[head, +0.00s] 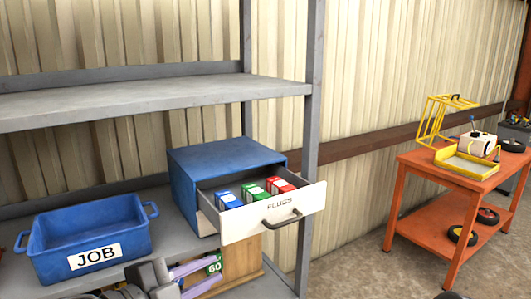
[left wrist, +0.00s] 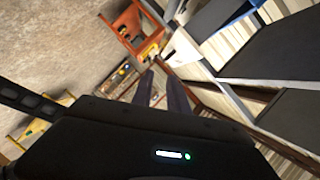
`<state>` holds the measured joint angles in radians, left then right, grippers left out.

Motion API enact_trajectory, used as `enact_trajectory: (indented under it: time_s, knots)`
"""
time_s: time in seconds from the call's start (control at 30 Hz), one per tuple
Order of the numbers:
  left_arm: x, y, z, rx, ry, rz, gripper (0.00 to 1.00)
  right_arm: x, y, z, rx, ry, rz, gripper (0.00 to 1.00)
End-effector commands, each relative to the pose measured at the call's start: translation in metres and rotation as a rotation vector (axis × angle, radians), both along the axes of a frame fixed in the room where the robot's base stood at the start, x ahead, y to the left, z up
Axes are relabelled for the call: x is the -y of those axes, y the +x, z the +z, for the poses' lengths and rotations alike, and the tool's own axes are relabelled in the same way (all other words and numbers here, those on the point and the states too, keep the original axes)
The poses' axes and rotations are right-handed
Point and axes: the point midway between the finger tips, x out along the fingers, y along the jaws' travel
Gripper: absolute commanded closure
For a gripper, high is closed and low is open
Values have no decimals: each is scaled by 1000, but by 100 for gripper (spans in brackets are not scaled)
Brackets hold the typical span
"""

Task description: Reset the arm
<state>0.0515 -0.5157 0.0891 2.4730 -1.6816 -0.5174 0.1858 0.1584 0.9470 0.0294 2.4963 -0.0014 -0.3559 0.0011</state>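My left gripper (head: 212,271) comes in at the bottom of the head view, in front of the lower shelf. Its two pale fingers stand apart with nothing seen between them. In the left wrist view the fingers (left wrist: 162,84) also show apart and empty, pointing away from the dark gripper body. Behind the fingertips is a wooden item (head: 242,260) with a green number tag, partly hidden by the gripper. I cannot tell a touch there. My right gripper is not in view.
A blue JOB bin (head: 130,228) and a blue cabinet (head: 225,156) stand on the grey shelf. The cabinet's FLUGS drawer (head: 245,229) is pulled open, with blue, green and red boxes inside. A grey post (head: 309,130) rises beside it. An orange cart (head: 425,167) stands right.

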Motion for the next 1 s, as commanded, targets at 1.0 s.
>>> enact_trajectory:
  time_s: [1.0]
  knots:
    - [-14,46,-314,-1034,-780,740,80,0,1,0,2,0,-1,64]
